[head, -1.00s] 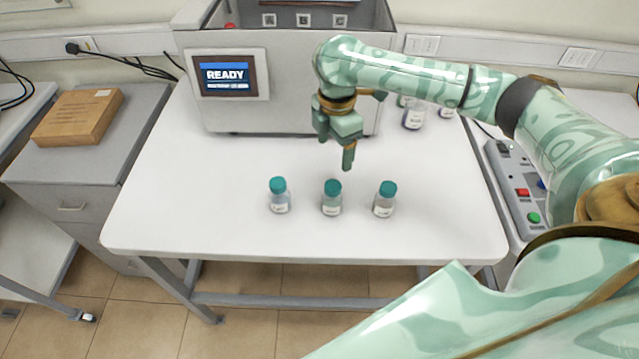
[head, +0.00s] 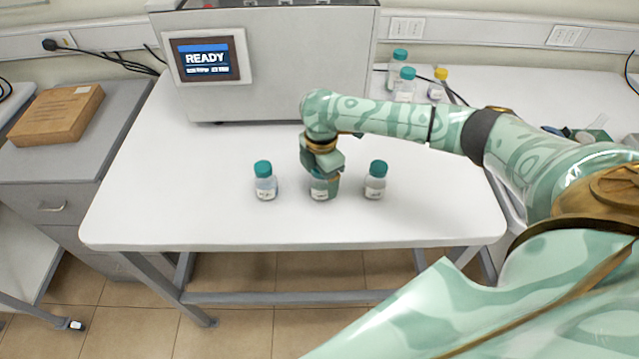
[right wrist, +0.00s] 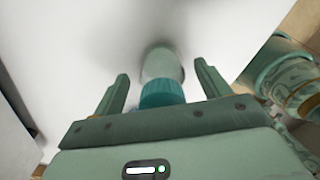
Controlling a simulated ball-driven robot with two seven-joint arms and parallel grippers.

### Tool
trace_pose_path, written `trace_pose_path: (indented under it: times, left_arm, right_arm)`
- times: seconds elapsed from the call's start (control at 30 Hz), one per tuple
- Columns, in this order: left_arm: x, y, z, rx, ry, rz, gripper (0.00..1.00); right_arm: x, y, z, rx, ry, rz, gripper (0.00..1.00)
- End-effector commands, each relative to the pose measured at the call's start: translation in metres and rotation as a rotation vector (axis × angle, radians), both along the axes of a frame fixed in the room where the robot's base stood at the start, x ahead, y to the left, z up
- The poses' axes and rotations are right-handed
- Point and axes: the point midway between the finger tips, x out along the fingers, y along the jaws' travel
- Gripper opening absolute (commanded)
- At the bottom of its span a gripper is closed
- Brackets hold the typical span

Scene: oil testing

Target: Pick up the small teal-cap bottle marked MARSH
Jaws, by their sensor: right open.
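Three small clear bottles with teal caps stand upright in a row on the white table: a left bottle (head: 265,182), a middle bottle (head: 320,193) and a right bottle (head: 375,181). Their labels are too small to read, so I cannot tell which is marked MARSH. My right gripper (head: 323,182) is over the middle bottle and hides its cap in the head view. In the right wrist view the open fingers (right wrist: 162,85) are on either side of the middle bottle (right wrist: 163,64), with gaps on both sides. My left gripper is not in view.
The white table (head: 200,215) is clear in front of the row. A grey machine (head: 300,70) with a READY screen (head: 207,58) stands behind. More bottles (head: 404,86) stand at the back right, two teal-capped and one yellow-capped (head: 438,84). A cardboard box (head: 57,115) lies left.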

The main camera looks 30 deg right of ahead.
Motion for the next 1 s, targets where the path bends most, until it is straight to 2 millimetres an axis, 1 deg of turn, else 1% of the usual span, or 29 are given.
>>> trace_pose_path:
  times: [0.13, 0.17, 0.2, 0.27, 0.3, 0.33, 0.37, 0.63, 0.73, 0.83, 0.93, 0.97, 1.0]
  left_arm:
    - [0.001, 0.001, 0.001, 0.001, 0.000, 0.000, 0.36]
    - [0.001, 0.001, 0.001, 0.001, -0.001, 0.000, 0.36]
    - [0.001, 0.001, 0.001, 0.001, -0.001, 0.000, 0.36]
    - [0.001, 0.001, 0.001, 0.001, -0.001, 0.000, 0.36]
    - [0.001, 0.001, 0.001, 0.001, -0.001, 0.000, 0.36]
    - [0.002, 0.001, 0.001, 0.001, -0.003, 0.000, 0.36]
    - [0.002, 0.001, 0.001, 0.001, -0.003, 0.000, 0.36]
    - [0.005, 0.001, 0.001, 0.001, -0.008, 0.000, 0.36]
    - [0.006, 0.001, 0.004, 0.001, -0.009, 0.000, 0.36]
    - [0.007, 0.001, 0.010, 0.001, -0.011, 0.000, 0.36]
    - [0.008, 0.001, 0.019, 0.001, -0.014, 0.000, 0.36]
    - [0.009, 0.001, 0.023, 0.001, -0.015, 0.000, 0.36]
    - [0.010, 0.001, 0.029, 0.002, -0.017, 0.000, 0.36]
  right_arm:
    - [0.000, 0.000, 0.001, 0.000, -0.002, 0.000, 0.76]
    - [0.000, 0.000, 0.001, 0.000, -0.001, 0.000, 0.73]
    - [0.000, 0.000, 0.001, 0.000, -0.001, 0.000, 0.62]
    - [0.000, 0.000, 0.001, 0.000, -0.001, 0.000, 0.45]
    - [0.000, 0.000, 0.001, 0.000, -0.001, -0.001, 0.34]
    - [0.000, 0.000, 0.001, 0.000, -0.001, -0.001, 0.26]
    - [0.000, 0.000, 0.001, 0.000, -0.001, -0.001, 0.22]
    - [0.000, 0.000, 0.002, 0.000, -0.002, -0.001, 0.21]
    - [0.000, 0.000, 0.008, 0.001, -0.002, -0.001, 0.21]
    - [0.001, 0.000, 0.020, 0.000, -0.003, -0.002, 0.21]
    - [0.001, 0.000, 0.040, 0.001, -0.005, -0.001, 0.21]
    - [-0.004, 0.003, 0.046, 0.001, -0.004, 0.001, 0.21]
    - [-0.011, 0.007, 0.057, 0.001, -0.005, 0.002, 0.21]
